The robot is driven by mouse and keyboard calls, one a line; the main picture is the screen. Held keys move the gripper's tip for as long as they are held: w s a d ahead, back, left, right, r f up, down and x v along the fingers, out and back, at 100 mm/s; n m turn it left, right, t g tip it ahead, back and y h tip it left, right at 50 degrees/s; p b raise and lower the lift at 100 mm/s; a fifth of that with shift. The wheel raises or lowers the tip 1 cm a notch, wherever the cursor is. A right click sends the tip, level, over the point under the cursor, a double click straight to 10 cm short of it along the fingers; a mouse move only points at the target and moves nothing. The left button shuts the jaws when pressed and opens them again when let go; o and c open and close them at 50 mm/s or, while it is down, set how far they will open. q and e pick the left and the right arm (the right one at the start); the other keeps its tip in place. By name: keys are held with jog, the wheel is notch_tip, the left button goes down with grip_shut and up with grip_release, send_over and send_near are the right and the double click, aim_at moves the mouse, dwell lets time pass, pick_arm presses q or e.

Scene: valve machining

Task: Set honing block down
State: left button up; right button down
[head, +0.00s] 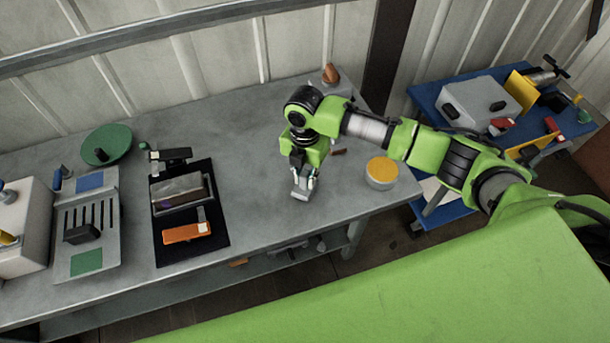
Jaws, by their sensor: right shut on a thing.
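My right gripper (304,176) points down over the right part of the grey workbench (250,215). It is shut on a small light grey block (300,196), which I take to be the honing block. The block is at the bench surface or just above it; I cannot tell whether it touches. The fingers partly cover its upper side. My left gripper does not show.
A round tin with a yellow top (382,171) stands right of the gripper. A black mat (157,243) with an orange tool (186,233) lies to the left. A green dish (108,144) sits further left. Bare bench lies between mat and gripper.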

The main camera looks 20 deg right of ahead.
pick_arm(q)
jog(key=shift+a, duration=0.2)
pick_arm(e)
jog(key=shift+f, duration=0.2)
jog(key=shift+f, duration=0.15)
jog(key=c, duration=1.9)
grip_release()
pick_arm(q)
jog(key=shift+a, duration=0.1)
pick_arm(e)
jog(key=shift+r, duration=0.25)
notch_tip(320, 180, up, 10)
jog(key=shift+r+b, duration=0.25)
jog(key=shift+b, duration=0.85)
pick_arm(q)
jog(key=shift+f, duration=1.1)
pick_arm(e)
jog(key=shift+r, duration=0.7)
